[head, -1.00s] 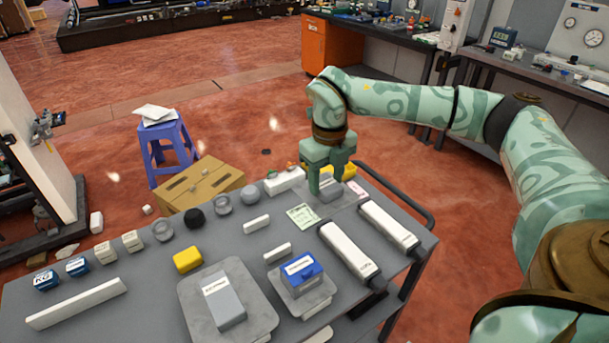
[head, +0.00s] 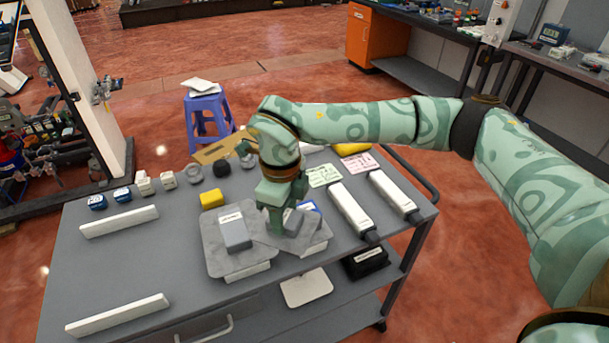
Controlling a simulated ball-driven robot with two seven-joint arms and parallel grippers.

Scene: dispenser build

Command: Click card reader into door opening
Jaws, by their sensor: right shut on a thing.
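My right gripper (head: 283,226) points down over the near middle of the grey cart top. It is shut on a small grey block (head: 298,220), which may be the card reader; the fingers hide part of it. The block is above or at a small grey tray (head: 316,243); I cannot tell if they touch. A blue-topped block (head: 311,207) shows only partly behind it. Left of it, a labelled grey block (head: 235,232) sits on a larger grey tray (head: 216,263). I cannot make out the door opening for certain. My left gripper is out of view.
A yellow block (head: 211,198) and small parts line the back left. White bars (head: 118,314) lie at left.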

